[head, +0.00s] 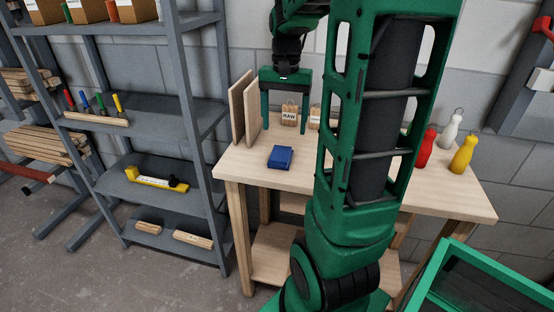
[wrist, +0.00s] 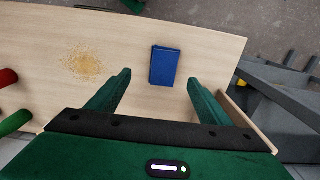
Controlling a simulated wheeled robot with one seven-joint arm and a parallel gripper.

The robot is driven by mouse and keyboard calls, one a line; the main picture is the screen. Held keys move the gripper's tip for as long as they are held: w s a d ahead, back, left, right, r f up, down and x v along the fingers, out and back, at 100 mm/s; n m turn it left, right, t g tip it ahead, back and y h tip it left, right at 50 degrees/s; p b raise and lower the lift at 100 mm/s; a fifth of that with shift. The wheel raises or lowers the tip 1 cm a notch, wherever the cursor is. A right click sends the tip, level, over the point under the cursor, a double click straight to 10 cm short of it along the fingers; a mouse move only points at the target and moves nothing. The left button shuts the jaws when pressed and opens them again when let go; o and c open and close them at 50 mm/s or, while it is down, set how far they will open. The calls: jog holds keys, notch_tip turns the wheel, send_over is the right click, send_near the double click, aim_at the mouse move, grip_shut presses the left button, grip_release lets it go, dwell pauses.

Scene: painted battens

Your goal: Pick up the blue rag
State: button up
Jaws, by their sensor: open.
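The blue rag (head: 281,157) lies folded in a flat block on the wooden workbench, near its left end in the head view. In the wrist view the blue rag (wrist: 164,66) lies just beyond the fingertips, between the lines of the two fingers and nearer the middle of the gap. My gripper (head: 284,130) is open and empty, above the bench with its fingers pointing down. In the wrist view my gripper (wrist: 157,78) shows both green fingers spread wide. The fingers do not touch the rag.
Upright boards (head: 243,106) stand on the bench's left end. Wooden blocks labelled RAW (head: 289,115) stand at the back. Red (head: 425,150), white (head: 451,130) and yellow (head: 463,155) bottles stand at the right. Sawdust (wrist: 86,65) lies on the bench. A grey shelf (head: 150,130) stands left.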

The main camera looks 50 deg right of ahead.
send_over(281, 153)
jog(key=f, duration=0.3)
jog(key=s+f, duration=0.1)
jog(key=f, duration=0.1)
jog(key=shift+a+f, duration=0.1)
jog(key=shift+f, duration=0.15)
jog(key=shift+w+f, duration=0.2)
jog(key=shift+f, duration=1.15)
jog(key=shift+w+f, duration=0.2)
jog(key=shift+f, duration=1.1)
jog(key=shift+c, duration=0.3)
jog(key=c, duration=1.1)
jog(key=shift+r, duration=0.1)
